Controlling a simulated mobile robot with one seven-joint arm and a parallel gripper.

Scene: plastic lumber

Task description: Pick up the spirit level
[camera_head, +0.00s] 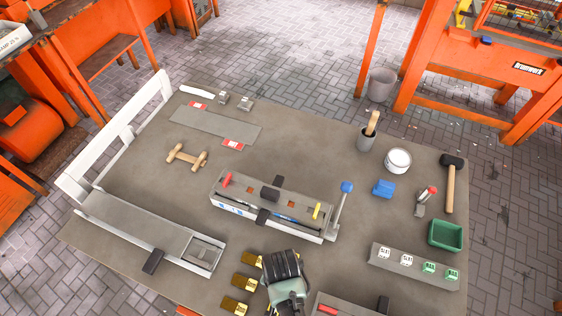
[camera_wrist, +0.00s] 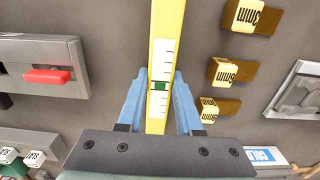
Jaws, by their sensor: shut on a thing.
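A grey fixture with a red handle (camera_wrist: 45,76) is on the other side. A long grey fixture (camera_head: 225,190) stands behind. Bare table (camera_head: 330,160) lies farther back.

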